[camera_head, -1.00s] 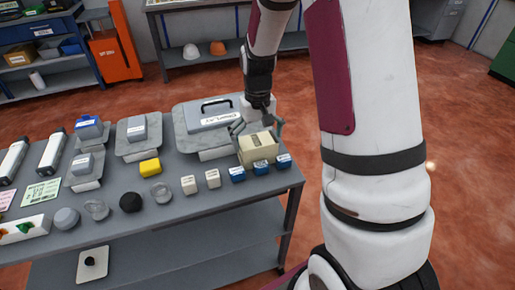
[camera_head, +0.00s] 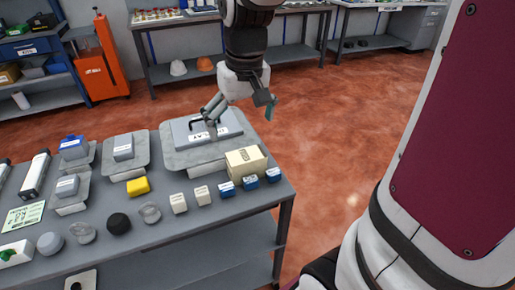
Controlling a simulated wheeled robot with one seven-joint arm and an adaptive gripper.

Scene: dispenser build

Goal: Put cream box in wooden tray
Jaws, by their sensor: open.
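One finger overlaps the grey lidded case in the picture. I cannot make out a wooden tray.
A grey case with a handle (camera_head: 190,132) lies on a grey plate left of the large cream box. A yellow block (camera_head: 138,186) and round pieces sit further left. Open red floor (camera_head: 340,140) lies to the right.

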